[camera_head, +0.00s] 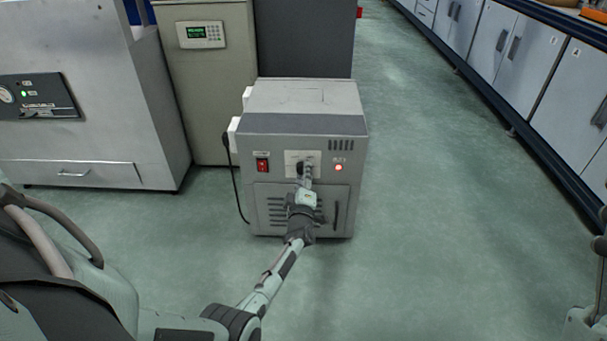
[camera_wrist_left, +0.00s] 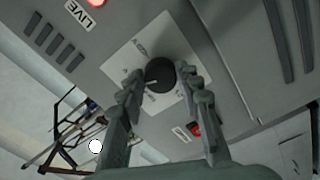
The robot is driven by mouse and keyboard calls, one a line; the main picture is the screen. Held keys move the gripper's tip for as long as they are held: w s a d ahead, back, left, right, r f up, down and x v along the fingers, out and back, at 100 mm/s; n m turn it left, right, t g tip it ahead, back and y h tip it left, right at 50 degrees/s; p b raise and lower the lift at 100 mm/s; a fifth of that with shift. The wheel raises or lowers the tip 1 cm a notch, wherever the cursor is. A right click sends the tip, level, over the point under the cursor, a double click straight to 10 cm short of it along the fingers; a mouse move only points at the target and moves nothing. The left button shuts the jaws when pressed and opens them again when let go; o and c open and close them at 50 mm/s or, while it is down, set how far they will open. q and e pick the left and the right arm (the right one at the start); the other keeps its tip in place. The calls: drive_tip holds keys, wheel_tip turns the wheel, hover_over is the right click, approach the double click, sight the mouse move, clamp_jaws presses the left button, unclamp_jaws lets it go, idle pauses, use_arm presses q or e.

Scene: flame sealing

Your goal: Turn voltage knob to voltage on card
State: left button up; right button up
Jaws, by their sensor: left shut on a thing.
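The grey power box (camera_head: 270,125) stands on the floor, with a pale dial plate (camera_head: 291,157) on its front. The black voltage knob (camera_wrist_left: 159,72) sits at the middle of that plate (camera_wrist_left: 122,60) in the left wrist view. A small pale mark shows on the knob. My left gripper (camera_head: 305,174) reaches the box front, and its fingers (camera_wrist_left: 161,79) are shut on the knob, one on each side. The dial's markings are too small to read. In the head view the gripper hides part of the knob. I see no readable voltage card.
A red rocker switch (camera_head: 262,165) and a glowing red lamp (camera_head: 338,168) flank the dial. A black cable (camera_head: 236,185) hangs at the box's left side. A beige cabinet (camera_head: 215,90) stands behind, and a metal unit (camera_head: 90,110) left. Floor right of the box is clear.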

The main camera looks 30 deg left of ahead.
use_arm(q)
drive_tip(key=shift+m, duration=0.5)
drive_tip(key=o, duration=1.1)
drive_tip(key=shift+o, duration=0.2)
